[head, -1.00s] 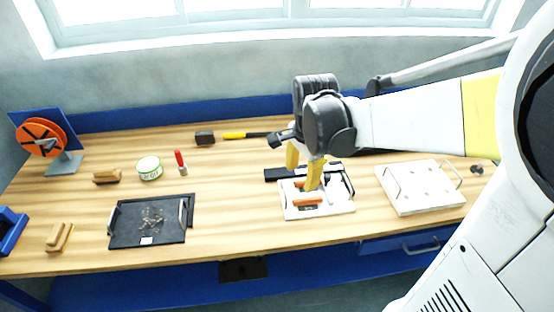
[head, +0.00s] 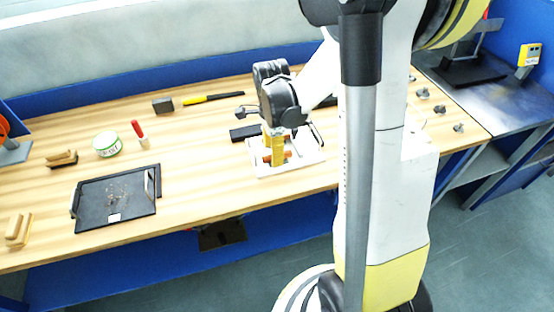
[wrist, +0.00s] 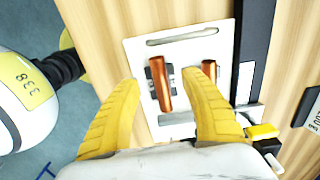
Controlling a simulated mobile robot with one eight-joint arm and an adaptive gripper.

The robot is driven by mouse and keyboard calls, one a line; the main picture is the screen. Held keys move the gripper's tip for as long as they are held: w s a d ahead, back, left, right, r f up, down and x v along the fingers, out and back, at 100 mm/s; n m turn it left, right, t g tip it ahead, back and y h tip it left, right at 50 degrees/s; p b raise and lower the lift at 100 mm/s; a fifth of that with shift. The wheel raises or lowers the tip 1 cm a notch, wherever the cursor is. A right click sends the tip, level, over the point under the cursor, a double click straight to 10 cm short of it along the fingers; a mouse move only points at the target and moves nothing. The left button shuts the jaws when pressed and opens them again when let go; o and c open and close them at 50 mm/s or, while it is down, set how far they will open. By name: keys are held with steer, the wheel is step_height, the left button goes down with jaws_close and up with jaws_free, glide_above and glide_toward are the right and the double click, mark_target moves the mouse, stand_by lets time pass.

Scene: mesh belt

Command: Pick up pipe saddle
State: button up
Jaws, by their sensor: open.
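A white board (wrist: 221,46) with slots carries two short copper pipes; it also shows in the head view (head: 302,167). A dark grey bracket, probably the pipe saddle (wrist: 149,73), sits at the left copper pipe (wrist: 163,88) and is partly hidden by it. My gripper (wrist: 161,84) is open, its yellow fingers on either side of this pipe and bracket. I cannot tell whether they touch. The second copper pipe (wrist: 209,68) is beside the right fingertip. In the head view my gripper (head: 273,148) points down over the board.
A black bar (wrist: 257,45) lies along the board's right side. A black tray (head: 90,210), a green-white tin (head: 107,144) and a red-capped bottle (head: 139,131) stand to the left. Several small metal parts (head: 439,109) lie at the right. Bare wood lies left of the board.

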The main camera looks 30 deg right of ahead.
step_height(320, 180, down, 2)
steer(key=shift+w+f+b, duration=0.1)
steer(key=shift+f+b, duration=0.15)
steer(key=shift+b, duration=0.05)
jaws_close()
steer(key=shift+r, duration=0.1)
steer(key=shift+r+p, duration=0.35)
steer(key=shift+r, duration=0.15)
steer(key=r, duration=0.1)
steer(key=r+p, duration=0.1)
steer(key=s+d+r+p, duration=0.1)
steer(key=r, duration=0.1)
steer(key=s+d+r+p, duration=0.2)
steer(key=s+d+r, duration=0.4)
steer(key=s+d, duration=0.1)
steer(key=shift+s+p, duration=0.25)
steer(key=shift+p, duration=0.05)
steer(key=shift+w+f, duration=0.1)
steer(key=shift+f, duration=0.05)
steer(key=shift+w+a+f+b, duration=1.4)
steer(key=shift+f+b, duration=0.15)
steer(key=shift+f, duration=0.2)
steer(key=shift+w+a+f+b, duration=1.35)
steer(key=shift+f+b, duration=0.25)
steer(key=shift+f, duration=0.15)
steer(key=shift+w+a+f+b, duration=1.35)
steer(key=shift+f+b, duration=0.2)
steer(key=shift+f, duration=0.2)
